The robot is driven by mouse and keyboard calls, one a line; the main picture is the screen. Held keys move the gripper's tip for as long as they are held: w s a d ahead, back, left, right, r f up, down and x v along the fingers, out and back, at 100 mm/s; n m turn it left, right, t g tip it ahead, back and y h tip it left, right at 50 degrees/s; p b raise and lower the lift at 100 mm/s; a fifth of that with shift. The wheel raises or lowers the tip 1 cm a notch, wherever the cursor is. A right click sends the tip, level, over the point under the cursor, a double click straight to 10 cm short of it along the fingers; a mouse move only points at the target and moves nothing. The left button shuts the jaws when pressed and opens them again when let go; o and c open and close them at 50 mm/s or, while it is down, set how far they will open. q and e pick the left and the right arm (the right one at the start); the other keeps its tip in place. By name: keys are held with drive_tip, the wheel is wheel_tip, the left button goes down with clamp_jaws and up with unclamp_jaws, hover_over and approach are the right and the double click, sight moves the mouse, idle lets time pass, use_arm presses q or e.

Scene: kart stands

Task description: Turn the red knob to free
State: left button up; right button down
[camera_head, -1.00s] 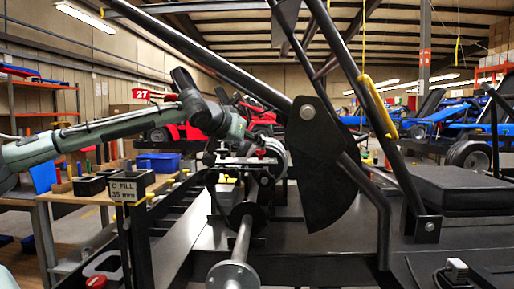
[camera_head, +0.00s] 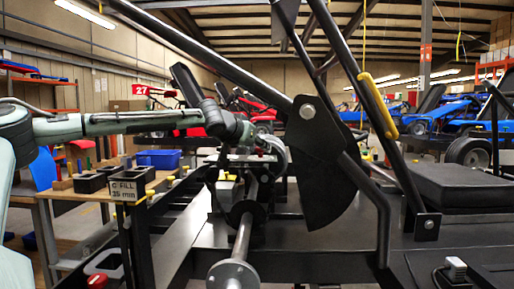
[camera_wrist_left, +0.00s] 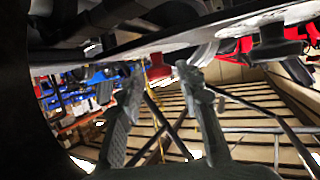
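A small red knob (camera_wrist_left: 187,76) shows in the left wrist view, close to the tip of the right-hand finger. It sits at the edge of a dark plate, and that view appears upside down. My left gripper (camera_wrist_left: 160,82) has its two fingers apart, with a gap between them; I see nothing held. In the head view, my left gripper (camera_head: 270,148) is over the machine's axle hardware, partly hidden by its own wrist. A small red spot (camera_head: 262,153) shows beside it, possibly the same knob. The knob's setting cannot be read. My right gripper is not in view.
A black tube frame with a dark plate (camera_head: 322,170) stands just right of the gripper. A steel shaft (camera_head: 242,240) runs toward me below it. A "C FILL 35 mm" sign (camera_head: 127,188) and a bench with black bins (camera_head: 90,183) are at left.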

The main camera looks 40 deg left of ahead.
use_arm(q)
clamp_jaws()
drive_tip(key=shift+a+m+h, duration=0.1)
drive_tip(key=shift+m+h, duration=0.2)
drive_tip(key=m+h, duration=0.2)
drive_tip(key=a+m+h, duration=0.1)
drive_tip(key=m+h, duration=0.1)
drive_tip(key=h, duration=0.1)
drive_tip(key=shift+f, duration=0.1)
drive_tip(key=shift+w+a+m+g+h, duration=0.1)
drive_tip(key=shift+a+m+g+h, duration=0.15)
drive_tip(key=shift+m+h, duration=1)
drive_tip(key=shift+a+m+g+h, duration=0.15)
drive_tip(key=shift+m+g+h, duration=0.1)
drive_tip(key=shift+m+h, duration=0.95)
drive_tip(key=shift+h, duration=0.35)
drive_tip(key=shift+o, duration=1.9)
unclamp_jaws()
